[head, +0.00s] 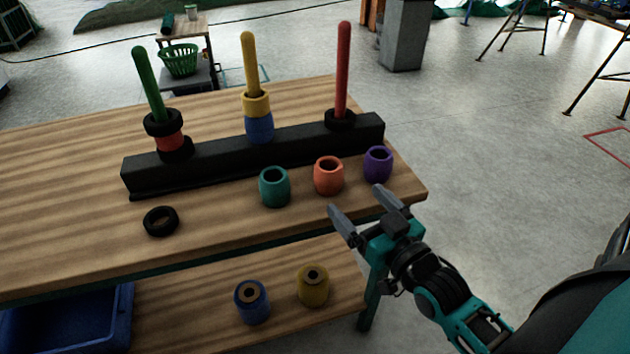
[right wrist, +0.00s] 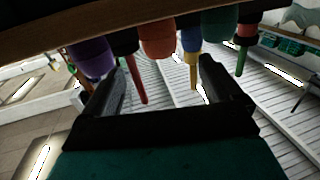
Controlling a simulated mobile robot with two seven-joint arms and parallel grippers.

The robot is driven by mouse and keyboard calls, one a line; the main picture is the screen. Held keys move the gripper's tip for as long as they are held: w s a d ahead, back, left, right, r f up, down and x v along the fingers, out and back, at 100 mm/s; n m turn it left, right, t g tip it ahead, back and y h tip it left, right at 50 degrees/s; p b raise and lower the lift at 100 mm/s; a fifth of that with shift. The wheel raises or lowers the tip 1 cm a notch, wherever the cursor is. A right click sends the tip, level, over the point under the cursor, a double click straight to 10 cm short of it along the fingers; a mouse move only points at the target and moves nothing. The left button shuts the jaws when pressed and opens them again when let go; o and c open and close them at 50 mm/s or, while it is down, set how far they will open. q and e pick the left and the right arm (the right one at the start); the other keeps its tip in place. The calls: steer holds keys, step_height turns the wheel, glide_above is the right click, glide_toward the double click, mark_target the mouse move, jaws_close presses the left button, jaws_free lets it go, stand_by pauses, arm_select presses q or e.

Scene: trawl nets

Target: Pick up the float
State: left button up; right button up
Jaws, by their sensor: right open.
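Three barrel-shaped floats stand in a row near the table's front right edge: teal (head: 275,188), orange (head: 328,177) and purple (head: 378,165). My right gripper (head: 355,198) is open and empty, just in front of the orange and purple floats and apart from them. The right wrist view is upside down; there the purple float (right wrist: 92,58), orange float (right wrist: 157,38) and teal float (right wrist: 218,22) hang along the top, beyond the open fingers. A blue float (head: 259,127) and a red float (head: 170,141) sit on pegs. My left gripper is not in view.
Behind the row, a black rack (head: 230,163) carries a green peg (head: 147,82), yellow peg (head: 250,62) and red peg (head: 343,65). A black ring (head: 160,221) lies at front left. The lower shelf holds blue (head: 251,303) and yellow (head: 313,287) cylinders beside a blue bin (head: 118,318).

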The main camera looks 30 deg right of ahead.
mark_target(323, 164)
steer(key=w, duration=0.7)
steer(key=shift+w+b, duration=0.4)
steer(key=shift+w+d+b, duration=0.15)
steer(key=shift+w+b, duration=0.3)
steer(key=shift+w, duration=2.15)
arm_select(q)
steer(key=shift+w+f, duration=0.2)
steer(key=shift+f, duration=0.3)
arm_select(e)
steer(key=c, duration=1)
steer(key=shift+c, duration=0.2)
steer(key=shift+r, duration=0.1)
